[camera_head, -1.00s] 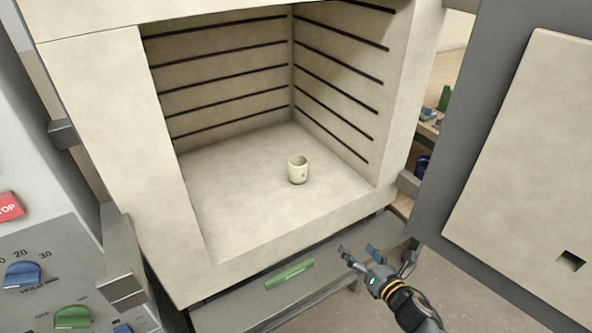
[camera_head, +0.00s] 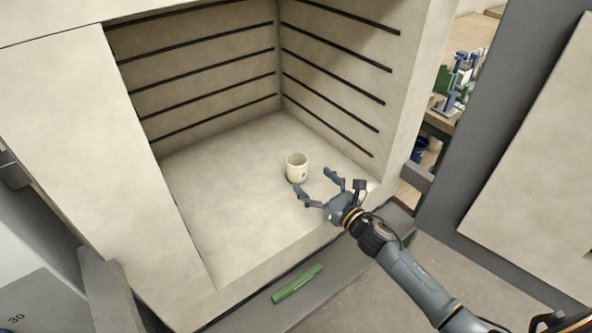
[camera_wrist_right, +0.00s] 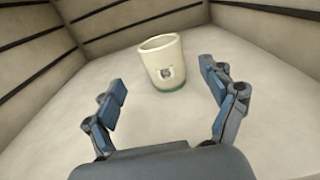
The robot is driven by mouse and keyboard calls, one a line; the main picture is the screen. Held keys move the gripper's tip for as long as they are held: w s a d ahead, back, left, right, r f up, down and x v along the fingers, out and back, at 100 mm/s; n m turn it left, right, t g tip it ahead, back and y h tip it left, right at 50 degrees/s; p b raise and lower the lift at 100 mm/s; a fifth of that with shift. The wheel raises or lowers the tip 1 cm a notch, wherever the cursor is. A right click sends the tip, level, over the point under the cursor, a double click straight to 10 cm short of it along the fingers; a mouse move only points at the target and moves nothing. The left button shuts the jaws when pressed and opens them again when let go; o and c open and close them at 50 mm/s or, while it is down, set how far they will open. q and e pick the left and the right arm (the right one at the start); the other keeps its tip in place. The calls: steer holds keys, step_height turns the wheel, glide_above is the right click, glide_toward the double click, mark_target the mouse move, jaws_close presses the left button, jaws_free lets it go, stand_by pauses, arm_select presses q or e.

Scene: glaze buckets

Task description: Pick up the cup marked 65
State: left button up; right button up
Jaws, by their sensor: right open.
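A cream cup (camera_head: 296,167) stands upright on the floor of the open kiln chamber (camera_head: 222,205). In the right wrist view the cup (camera_wrist_right: 163,62) shows a small dark mark on its side, too small to read, and a green band at its base. My right gripper (camera_head: 316,181) is open and empty, inside the chamber mouth just in front of the cup. In the wrist view its fingers (camera_wrist_right: 168,98) spread to either side, with the cup beyond the fingertips and apart from them. My left gripper is out of view.
The chamber walls have dark horizontal grooves (camera_head: 335,75). The kiln door (camera_head: 530,130) stands open at the right. A green bar (camera_head: 297,284) lies on the grey ledge below the opening. The chamber floor around the cup is clear. A bench with several items stands behind at the right.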

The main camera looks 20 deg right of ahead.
mark_target(303, 171)
steer(key=x, duration=0.2)
steer(key=shift+w+a+f, duration=0.1)
steer(key=shift+w, duration=0.15)
steer(key=shift+w+a, duration=0.15)
steer(key=shift+w, duration=0.35)
steer(key=b+x, duration=0.1)
steer(key=x, duration=0.2)
steer(key=shift+w, duration=0.35)
steer(key=shift+w+a, duration=0.15)
steer(key=shift+w, duration=0.35)
steer(key=shift+s, duration=0.1)
steer(key=c, duration=0.3)
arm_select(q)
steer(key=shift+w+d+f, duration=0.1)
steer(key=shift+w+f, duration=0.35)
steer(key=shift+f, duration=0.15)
arm_select(e)
steer(key=c, duration=1.1)
